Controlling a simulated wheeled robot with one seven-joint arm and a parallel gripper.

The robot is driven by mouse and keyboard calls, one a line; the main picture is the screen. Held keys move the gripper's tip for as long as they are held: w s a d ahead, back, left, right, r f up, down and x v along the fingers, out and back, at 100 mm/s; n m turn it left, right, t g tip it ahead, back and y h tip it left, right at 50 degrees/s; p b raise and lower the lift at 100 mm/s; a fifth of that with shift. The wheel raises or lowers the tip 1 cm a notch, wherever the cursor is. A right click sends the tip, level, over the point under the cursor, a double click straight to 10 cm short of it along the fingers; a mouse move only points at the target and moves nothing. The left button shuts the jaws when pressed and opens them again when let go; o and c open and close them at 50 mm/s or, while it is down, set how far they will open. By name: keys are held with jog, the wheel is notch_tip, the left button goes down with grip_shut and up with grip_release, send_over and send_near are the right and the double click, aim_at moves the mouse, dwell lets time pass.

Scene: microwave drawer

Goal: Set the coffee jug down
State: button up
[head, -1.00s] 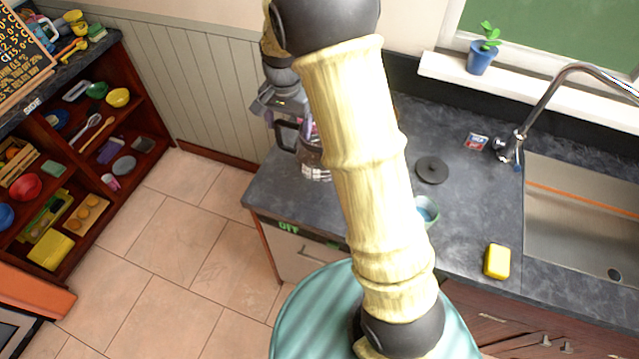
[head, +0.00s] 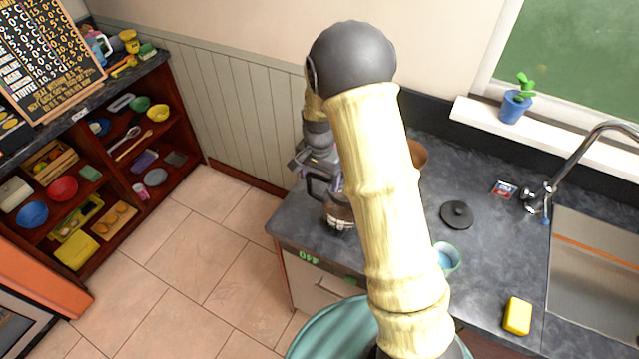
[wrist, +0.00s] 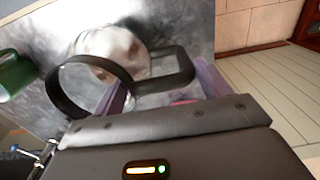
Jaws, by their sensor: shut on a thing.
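The coffee jug (head: 340,216) is a clear glass pot with a black handle and a black rim. In the head view it is at the left end of the dark counter (head: 400,228), partly hidden by my arm. My gripper (head: 318,183) is just above and left of it. In the wrist view, the jug's body (wrist: 118,50) lies ahead, and the purple-grey fingers of my gripper (wrist: 160,95) are shut on the black handle. I cannot tell whether the jug's base touches the counter.
A black lid (head: 457,214), a green cup (head: 447,260), a yellow sponge (head: 517,316) and a small packet (head: 504,189) are on the counter. A brown pot (head: 418,153) is partly behind my arm. The sink (head: 595,285) and tap (head: 560,180) are at right.

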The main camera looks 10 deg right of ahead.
aim_at(319, 197)
jog(key=shift+f+p, duration=0.45)
jog(key=shift+f, duration=1.1)
jog(key=o, duration=1.7)
jog(key=shift+f, duration=0.1)
notch_tip(319, 197, up, 12)
jog(key=b, duration=0.2)
jog(key=shift+b, duration=0.4)
jog(key=shift+s, duration=0.1)
